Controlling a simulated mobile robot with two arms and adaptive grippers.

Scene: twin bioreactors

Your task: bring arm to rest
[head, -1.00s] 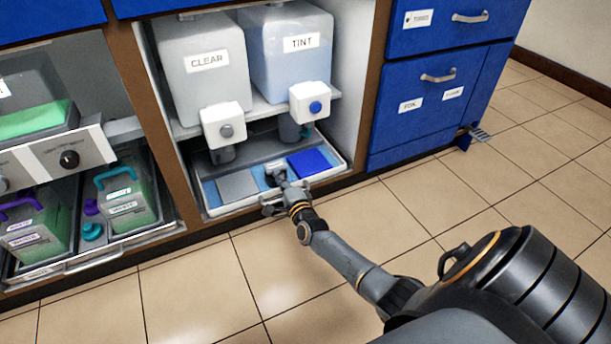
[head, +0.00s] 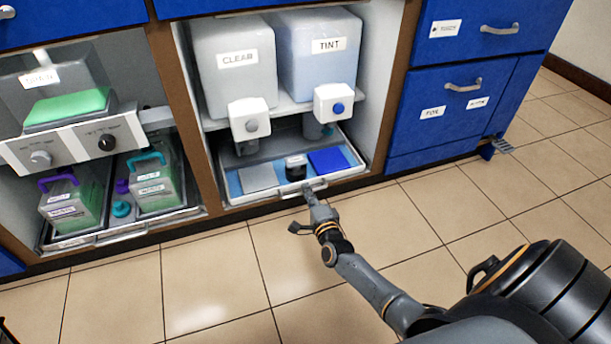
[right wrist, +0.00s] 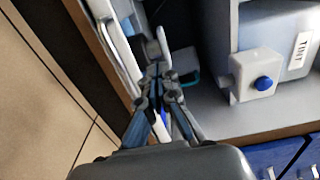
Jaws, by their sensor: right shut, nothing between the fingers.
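My right gripper (head: 308,194) is shut and empty. In the head view it is just in front of the pulled-out tray (head: 235,200) of the middle bay, close to the tray's front handle (head: 317,186). I cannot tell whether it touches the handle. In the right wrist view the closed fingers (right wrist: 157,75) point toward the tray edge. My right arm reaches in from the lower right, above the floor. My left gripper is not in view.
A CLEAR tank (head: 237,75) and a TINT tank (head: 320,70) stand above the tray. A small dark, white-labelled item (head: 296,168) sits between a grey pad (head: 258,178) and a blue pad (head: 328,161). Green containers (head: 70,205) stand at left. The tiled floor (head: 210,290) is clear.

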